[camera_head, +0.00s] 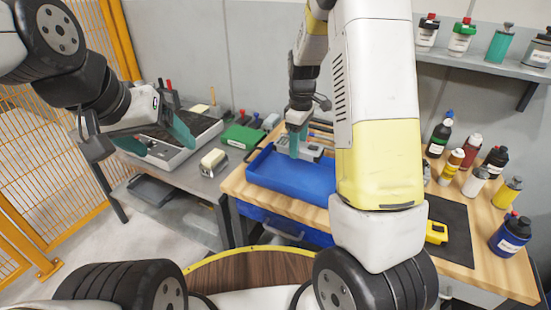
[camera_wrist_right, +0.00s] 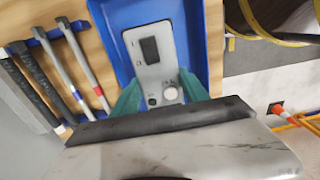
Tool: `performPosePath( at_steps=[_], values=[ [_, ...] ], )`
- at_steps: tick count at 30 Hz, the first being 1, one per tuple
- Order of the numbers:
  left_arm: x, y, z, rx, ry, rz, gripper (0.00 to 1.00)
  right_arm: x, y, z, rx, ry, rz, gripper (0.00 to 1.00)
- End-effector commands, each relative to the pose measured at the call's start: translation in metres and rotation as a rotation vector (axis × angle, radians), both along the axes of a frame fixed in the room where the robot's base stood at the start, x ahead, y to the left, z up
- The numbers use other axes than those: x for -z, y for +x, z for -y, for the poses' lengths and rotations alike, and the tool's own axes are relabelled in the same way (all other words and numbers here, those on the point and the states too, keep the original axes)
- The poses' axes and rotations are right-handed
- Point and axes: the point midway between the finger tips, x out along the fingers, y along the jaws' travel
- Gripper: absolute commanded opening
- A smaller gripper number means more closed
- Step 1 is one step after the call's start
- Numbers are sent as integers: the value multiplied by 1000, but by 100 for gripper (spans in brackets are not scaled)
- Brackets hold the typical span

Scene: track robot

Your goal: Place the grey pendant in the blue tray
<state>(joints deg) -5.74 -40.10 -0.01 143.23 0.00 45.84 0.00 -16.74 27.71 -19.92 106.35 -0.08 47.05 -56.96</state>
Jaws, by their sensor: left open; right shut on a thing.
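The grey pendant (camera_wrist_right: 153,50), a flat grey box with a dark screen and round buttons, is between the teal fingers of my right gripper (camera_wrist_right: 160,95), which is shut on it. In the head view the pendant (camera_head: 312,151) shows at the back part of the blue tray (camera_head: 285,178), beside the right gripper (camera_head: 297,146). The blue tray (camera_wrist_right: 104,35) lies behind the pendant in the wrist view; I cannot tell whether they touch. My left gripper (camera_head: 157,140) is open and empty over the grey side table at left.
The wooden bench (camera_head: 237,183) holds the tray, with several bottles and a yellow device (camera_head: 436,232) at right. Several pen-like tools (camera_wrist_right: 72,65) lie beside the tray. A green box (camera_head: 243,136) and a cream block (camera_head: 213,162) sit on the side table.

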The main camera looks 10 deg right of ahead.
Motion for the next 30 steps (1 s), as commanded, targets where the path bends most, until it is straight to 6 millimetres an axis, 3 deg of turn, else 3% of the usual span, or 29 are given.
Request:
performPosePath(
  at_steps=[7, 21, 30],
  values=[
    [0, 0, 0, 0, 0, 0, 78, 45, -1, 1, 3, -1, -6, 0],
    [0, 0, 0, 0, 0, 0, 78, 96, -1, 1, 2, -1, -4, 0],
    [0, 0, 0, 0, 0, 0, 78, 99, 0, 0, 1, 0, -1, 0]
  ],
)
